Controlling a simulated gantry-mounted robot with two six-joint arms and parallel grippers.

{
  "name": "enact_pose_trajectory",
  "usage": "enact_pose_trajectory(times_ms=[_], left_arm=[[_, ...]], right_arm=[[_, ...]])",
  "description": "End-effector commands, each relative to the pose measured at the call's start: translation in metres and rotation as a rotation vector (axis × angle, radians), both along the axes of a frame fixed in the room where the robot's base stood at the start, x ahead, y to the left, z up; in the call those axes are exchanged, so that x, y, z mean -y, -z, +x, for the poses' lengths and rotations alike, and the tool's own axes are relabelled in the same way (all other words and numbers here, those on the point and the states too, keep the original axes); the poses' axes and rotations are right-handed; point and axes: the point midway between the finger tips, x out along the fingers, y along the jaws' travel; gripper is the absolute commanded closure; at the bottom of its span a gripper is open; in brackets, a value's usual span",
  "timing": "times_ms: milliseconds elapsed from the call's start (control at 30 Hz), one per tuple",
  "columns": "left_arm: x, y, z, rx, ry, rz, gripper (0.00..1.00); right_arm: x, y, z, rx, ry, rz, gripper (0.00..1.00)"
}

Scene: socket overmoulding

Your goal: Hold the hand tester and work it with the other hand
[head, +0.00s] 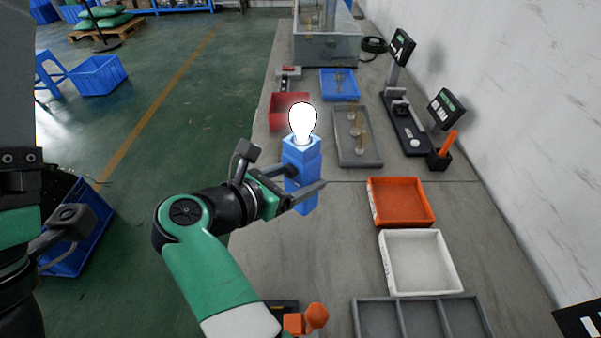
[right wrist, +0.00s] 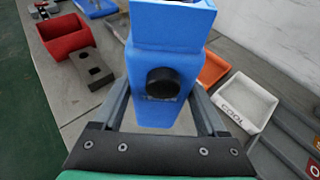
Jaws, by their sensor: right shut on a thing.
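The blue hand tester (head: 302,163) is upright above the left edge of the bench in the head view. A bright white bulb (head: 302,121) stands in its top. My right gripper (head: 305,184) is shut around the tester's body, a finger on each side. In the right wrist view the tester (right wrist: 165,40) fills the middle between the fingers, with a round black button (right wrist: 163,82) on its near face. Its top is cut off there, so the bulb is out of that view. My left arm shows only in part at the left edge; its fingers are not visible.
An orange tray (head: 402,218), a white tray (head: 456,278) and a grey divided tray (head: 375,299) line the bench's right side. A red bin (head: 275,122), a blue tray (head: 340,94) and a grey tray with bulbs (head: 371,162) lie behind. Dark stands are by the wall.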

Motion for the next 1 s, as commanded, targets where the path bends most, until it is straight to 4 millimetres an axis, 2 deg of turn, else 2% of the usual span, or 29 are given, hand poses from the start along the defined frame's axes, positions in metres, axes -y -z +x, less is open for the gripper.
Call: enact_pose_trajectory(times_ms=[1000], left_arm=[[0.000, 0.041, 0.000, 0.000, 0.000, 0.000, 0.05]], right_arm=[[0.000, 0.061, 0.000, 0.001, 0.000, 0.000, 0.87]])
